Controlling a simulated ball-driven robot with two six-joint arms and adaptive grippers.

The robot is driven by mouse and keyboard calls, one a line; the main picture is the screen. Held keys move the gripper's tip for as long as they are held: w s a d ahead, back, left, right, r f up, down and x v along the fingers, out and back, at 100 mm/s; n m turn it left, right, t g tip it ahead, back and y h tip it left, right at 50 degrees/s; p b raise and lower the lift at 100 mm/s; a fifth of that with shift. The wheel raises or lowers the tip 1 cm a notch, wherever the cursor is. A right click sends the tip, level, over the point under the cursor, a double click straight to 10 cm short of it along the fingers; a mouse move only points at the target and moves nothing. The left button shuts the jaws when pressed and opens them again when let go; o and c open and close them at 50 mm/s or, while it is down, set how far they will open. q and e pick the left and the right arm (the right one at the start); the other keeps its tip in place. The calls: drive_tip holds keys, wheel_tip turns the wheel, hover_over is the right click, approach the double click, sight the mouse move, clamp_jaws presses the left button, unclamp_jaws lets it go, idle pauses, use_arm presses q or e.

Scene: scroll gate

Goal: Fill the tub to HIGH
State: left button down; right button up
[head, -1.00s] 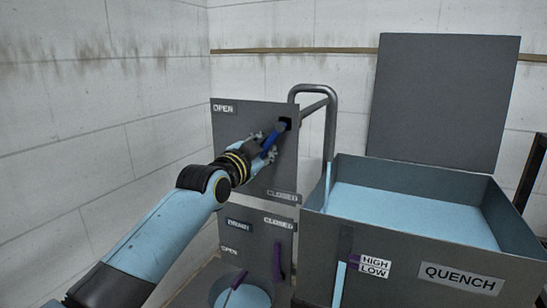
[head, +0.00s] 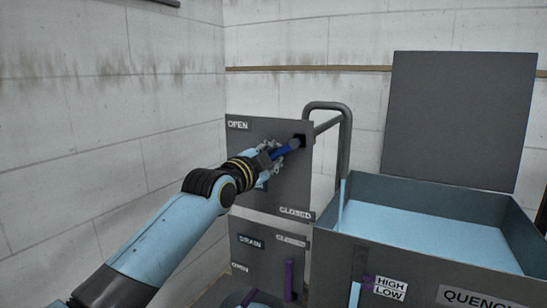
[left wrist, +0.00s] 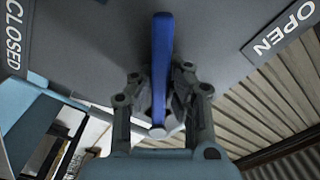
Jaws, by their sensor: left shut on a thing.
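My left gripper (head: 268,161) is shut on the blue lever (head: 287,149) of the upper grey panel (head: 258,196). The lever slants down and left from its pivot, between the OPEN label (head: 238,125) and the CLOSED label (head: 295,212). The left wrist view shows the blue lever (left wrist: 161,60) between the fingers (left wrist: 162,88). The grey QUENCH tub (head: 430,262) holds light blue water (head: 425,232). A thin light blue stream (head: 342,205) shows below the bent pipe. My right gripper is out of view.
Below is a DRAIN panel (head: 262,262) with a purple lever (head: 288,281) hanging down. A grey pipe (head: 345,145) runs close right of the upper panel. A tall grey plate (head: 455,120) stands behind the tub. Free room lies left, before the wall.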

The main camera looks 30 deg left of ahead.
use_arm(q)
drive_tip(key=shift+f, duration=0.1)
drive_tip(key=c, duration=1.3)
unclamp_jaws()
drive_tip(key=s, duration=1.2)
drive_tip(key=shift+a, duration=0.2)
